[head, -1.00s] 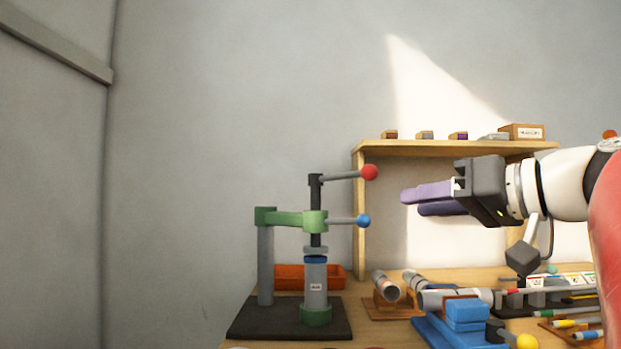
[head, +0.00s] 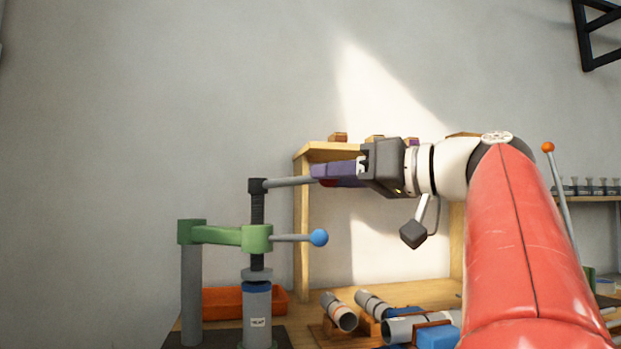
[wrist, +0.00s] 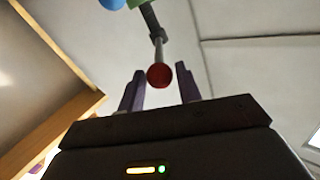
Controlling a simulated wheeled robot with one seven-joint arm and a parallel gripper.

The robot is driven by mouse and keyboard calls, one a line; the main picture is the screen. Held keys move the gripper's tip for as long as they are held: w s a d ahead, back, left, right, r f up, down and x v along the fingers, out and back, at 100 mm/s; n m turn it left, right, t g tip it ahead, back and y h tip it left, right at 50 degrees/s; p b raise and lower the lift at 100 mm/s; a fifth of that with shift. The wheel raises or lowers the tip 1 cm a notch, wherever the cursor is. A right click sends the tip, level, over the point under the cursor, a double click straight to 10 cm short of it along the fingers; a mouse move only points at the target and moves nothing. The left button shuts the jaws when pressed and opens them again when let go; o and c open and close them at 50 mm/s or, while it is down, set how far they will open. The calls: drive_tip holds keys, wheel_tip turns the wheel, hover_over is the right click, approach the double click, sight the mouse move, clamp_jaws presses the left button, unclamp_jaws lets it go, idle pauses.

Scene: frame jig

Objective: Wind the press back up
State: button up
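The press has a green arm (head: 217,236) on a grey post. A dark threaded spindle (head: 257,210) passes through it above a grey tube with a blue rim (head: 257,312). The spindle's top handle (head: 290,182) points right and ends in a red ball (wrist: 159,76). My gripper (head: 318,171) is at the handle's end, its purple fingers hiding most of the ball in the head view. In the wrist view, the ball is between the open fingers (wrist: 160,68), with a gap on each side. A lower lever ends in a blue ball (head: 319,238).
An orange bin (head: 222,302) stands behind the press. A wooden shelf (head: 302,240) rises behind my gripper, with small boxes on top. Grey tubes (head: 339,312) lie on the bench to the right. The wall side left of the press is clear.

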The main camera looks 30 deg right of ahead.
sight(290, 181)
drive_tip(key=shift+x, duration=2.1)
clamp_jaws()
